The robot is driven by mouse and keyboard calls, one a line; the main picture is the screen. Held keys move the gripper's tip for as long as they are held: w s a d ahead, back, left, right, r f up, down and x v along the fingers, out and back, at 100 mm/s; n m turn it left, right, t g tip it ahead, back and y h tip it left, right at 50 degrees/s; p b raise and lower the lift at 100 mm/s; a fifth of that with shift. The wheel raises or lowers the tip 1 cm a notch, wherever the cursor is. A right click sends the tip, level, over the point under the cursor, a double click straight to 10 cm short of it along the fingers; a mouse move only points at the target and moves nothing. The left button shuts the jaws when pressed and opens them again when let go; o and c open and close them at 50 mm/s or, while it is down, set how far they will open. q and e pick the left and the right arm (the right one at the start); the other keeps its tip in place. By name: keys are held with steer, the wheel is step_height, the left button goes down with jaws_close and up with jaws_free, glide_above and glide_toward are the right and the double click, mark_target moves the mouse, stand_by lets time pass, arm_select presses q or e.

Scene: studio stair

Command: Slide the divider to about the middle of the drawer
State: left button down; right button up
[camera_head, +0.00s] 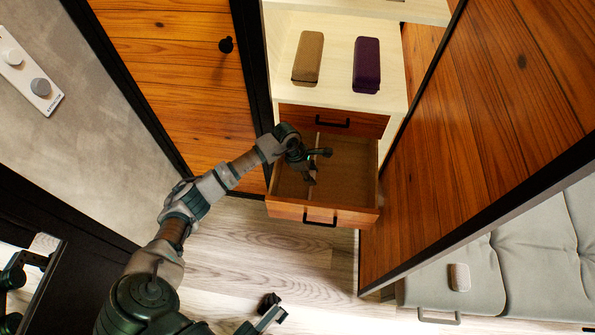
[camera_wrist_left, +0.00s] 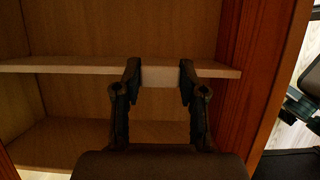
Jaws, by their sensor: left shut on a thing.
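The open drawer (camera_head: 345,217) is below the shelf in the head view, with a wooden front and a black handle. The divider, a thin pale board, runs front to back inside it, somewhat left of the middle; my left arm hides part of it. In the left wrist view the divider (camera_wrist_left: 60,66) crosses the picture, with a pale block (camera_wrist_left: 160,76) on it between my fingers. My left gripper (camera_head: 311,166) reaches down into the drawer and is shut on the divider. My right gripper (camera_head: 273,308) is low in the head view, away from the drawer, its jaws unclear.
A brown case (camera_head: 308,57) and a purple case (camera_head: 367,64) lie on the pale shelf above the drawer. Wooden panels stand on both sides. A grey cushioned bench (camera_head: 520,270) is at lower right. The drawer compartments look empty where visible.

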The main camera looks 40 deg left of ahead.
arm_select(q)
steer(key=shift+w+d+f, duration=0.1)
steer(key=shift+w+d, duration=0.2)
steer(key=shift+d, duration=0.3)
steer(key=shift+w+d+f, duration=0.1)
steer(key=shift+w+d, duration=0.2)
steer(key=shift+d, duration=0.25)
steer(key=c, duration=0.6)
jaws_free()
steer(key=shift+c, duration=0.2)
steer(key=shift+a+r, duration=0.1)
steer(key=shift+r, duration=0.15)
steer(key=v, duration=1.1)
steer(key=shift+r, duration=0.25)
